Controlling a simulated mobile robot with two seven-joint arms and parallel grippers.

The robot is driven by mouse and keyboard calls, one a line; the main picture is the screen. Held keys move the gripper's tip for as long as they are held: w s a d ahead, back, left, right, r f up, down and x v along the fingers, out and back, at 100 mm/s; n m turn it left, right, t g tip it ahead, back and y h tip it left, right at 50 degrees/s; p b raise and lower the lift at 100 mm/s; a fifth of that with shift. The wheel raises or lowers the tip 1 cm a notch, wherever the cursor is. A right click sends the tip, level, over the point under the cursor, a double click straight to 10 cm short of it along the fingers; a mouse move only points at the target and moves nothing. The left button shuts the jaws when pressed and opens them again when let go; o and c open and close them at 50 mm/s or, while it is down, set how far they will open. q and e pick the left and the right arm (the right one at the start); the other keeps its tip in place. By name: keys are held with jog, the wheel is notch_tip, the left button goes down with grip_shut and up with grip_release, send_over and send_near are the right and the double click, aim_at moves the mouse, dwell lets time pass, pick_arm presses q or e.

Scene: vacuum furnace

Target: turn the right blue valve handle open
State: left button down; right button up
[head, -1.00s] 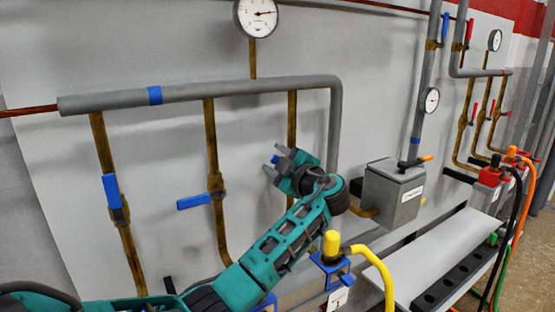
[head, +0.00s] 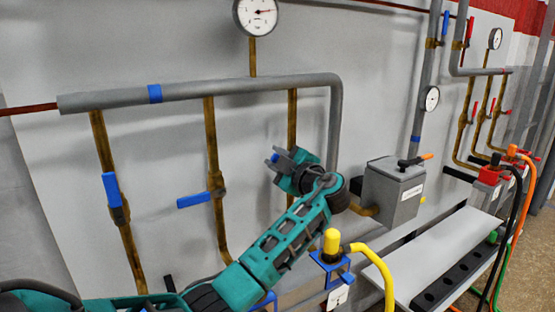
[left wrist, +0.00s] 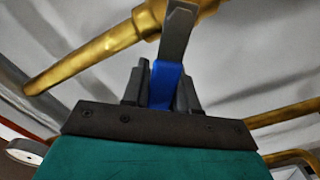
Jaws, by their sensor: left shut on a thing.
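The right blue valve handle (head: 275,158) shows in the head view as a small blue tip at the jaws of my left gripper (head: 279,163). The gripper and wrist hide the rest of it and its valve body, in front of the right brass pipe (head: 292,108). In the left wrist view, the blue handle (left wrist: 166,86) stands between the two dark fingers of my left gripper (left wrist: 161,88), which is shut on it. The handle's grey metal part (left wrist: 178,35) runs up to the brass valve and pipe (left wrist: 90,50). My right gripper is not in view.
The left blue handle (head: 111,190) lies along its pipe; the middle one (head: 194,201) points left, across its pipe. A grey box (head: 393,194) stands right of my wrist. A yellow-capped fitting with a yellow hose (head: 375,262) is below it.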

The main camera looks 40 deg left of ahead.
pick_arm(q)
jog(key=m+b, duration=0.1)
jog(key=w+r+m+b, duration=0.1)
jog(key=m, duration=0.1)
jog(key=shift+d, duration=0.2)
jog(key=c, duration=1)
grip_release()
jog(key=shift+r, duration=0.1)
jog(key=shift+c, duration=0.2)
jog(key=shift+o, duration=0.4)
jog(key=shift+r, duration=0.15)
